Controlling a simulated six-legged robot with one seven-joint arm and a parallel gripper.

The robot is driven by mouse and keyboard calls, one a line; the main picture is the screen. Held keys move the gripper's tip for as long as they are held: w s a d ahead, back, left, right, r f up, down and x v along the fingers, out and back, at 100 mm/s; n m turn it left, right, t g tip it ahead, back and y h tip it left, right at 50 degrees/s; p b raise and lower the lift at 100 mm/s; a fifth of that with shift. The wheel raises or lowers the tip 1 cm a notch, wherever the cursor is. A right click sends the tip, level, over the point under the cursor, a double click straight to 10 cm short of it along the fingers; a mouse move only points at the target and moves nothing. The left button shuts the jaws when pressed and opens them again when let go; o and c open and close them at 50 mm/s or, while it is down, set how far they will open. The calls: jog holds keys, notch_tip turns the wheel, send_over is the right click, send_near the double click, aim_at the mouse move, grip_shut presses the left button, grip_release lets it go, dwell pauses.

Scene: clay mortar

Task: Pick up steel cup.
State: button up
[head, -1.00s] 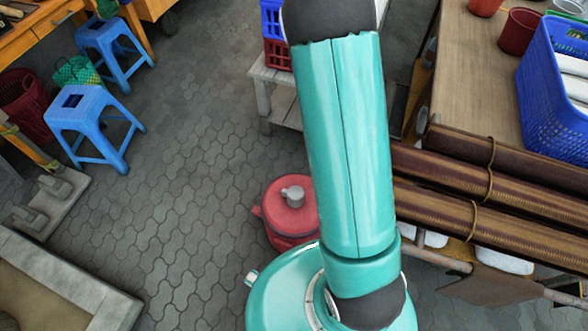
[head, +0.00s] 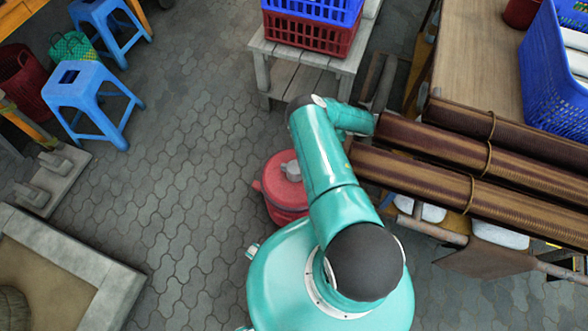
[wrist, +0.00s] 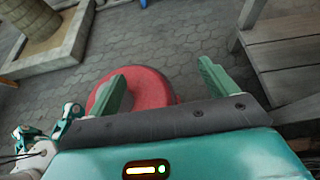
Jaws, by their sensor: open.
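The small grey steel cup (head: 291,171) stands on the lid of a round red cooler (head: 280,203) in the head view, close to the left side of my arm. In the wrist view, the red round top (wrist: 145,82) shows between and behind the fingers of my gripper (wrist: 160,80). The gripper itself is hidden in the head view.
A wooden bench (head: 300,60) with blue and red crates stands beyond the cooler. Brown rolled bundles (head: 430,155) lie on the right by a table (head: 475,65). Blue stools (head: 90,95) stand at left. Paved floor left of the cooler is clear.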

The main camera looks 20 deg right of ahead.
aim_at(297, 166)
jog(key=s+a+f+n+g+y, duration=0.35)
jog(key=s+f, duration=0.35)
jog(key=s, duration=0.4)
jog(key=shift+n, duration=0.25)
jog(key=x, duration=1.4)
jog(key=shift+w+r, duration=0.1)
jog(key=shift+w, duration=0.05)
jog(key=c, duration=1)
